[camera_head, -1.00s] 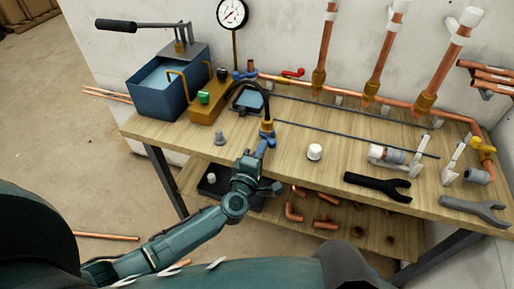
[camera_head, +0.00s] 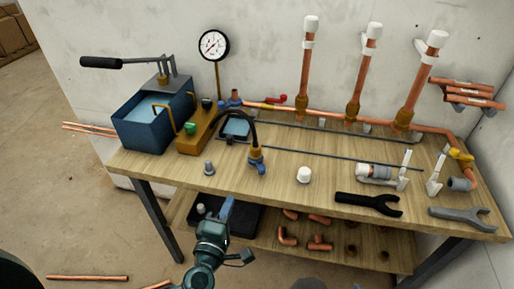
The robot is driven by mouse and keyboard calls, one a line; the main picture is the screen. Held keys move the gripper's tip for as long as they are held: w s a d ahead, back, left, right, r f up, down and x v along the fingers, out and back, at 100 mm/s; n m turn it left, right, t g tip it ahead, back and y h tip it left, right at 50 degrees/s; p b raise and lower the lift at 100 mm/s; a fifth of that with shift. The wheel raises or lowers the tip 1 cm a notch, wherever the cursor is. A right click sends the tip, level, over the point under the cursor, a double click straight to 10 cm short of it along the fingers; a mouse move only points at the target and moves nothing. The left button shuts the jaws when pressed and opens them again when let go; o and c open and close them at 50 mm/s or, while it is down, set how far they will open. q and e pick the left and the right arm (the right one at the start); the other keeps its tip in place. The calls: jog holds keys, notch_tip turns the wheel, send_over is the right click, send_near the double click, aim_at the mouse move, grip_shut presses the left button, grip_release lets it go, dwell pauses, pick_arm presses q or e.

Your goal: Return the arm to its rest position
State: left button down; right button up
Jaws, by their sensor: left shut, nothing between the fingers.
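My left gripper (camera_head: 228,203) is shut and empty. It shows low in the middle of the head view, with its blue fingers pointing up, in front of the workbench (camera_head: 285,185) near its front edge. It overlaps a black tray (camera_head: 248,220) on the lower shelf in the picture. My left arm comes up from the bottom edge. The black hose (camera_head: 250,122) ends in a brass and blue fitting (camera_head: 257,160) on the bench top, apart from the gripper. My right gripper is not in view.
A blue pump tank (camera_head: 150,125) and a gauge (camera_head: 214,45) stand at the left back. Copper risers (camera_head: 363,75) line the wall. A black wrench (camera_head: 368,203), a grey wrench (camera_head: 470,218) and a white cap (camera_head: 304,174) lie on the bench. Copper elbows (camera_head: 287,236) are on the shelf below.

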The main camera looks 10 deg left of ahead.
pick_arm(q)
jog(key=s+d+m+g+h, duration=0.3)
jog(key=s+d+m+h, duration=0.3)
jog(key=m, duration=0.6)
jog(key=s+a+f+m+g+y, duration=0.3)
jog(key=s+a+f+m+g, duration=0.1)
jog(key=s+f+m, duration=0.3)
jog(key=shift+s+a+m+y+p, duration=0.3)
jog(key=shift+s+a+m+y, duration=0.1)
jog(key=shift+s+a+m, duration=0.15)
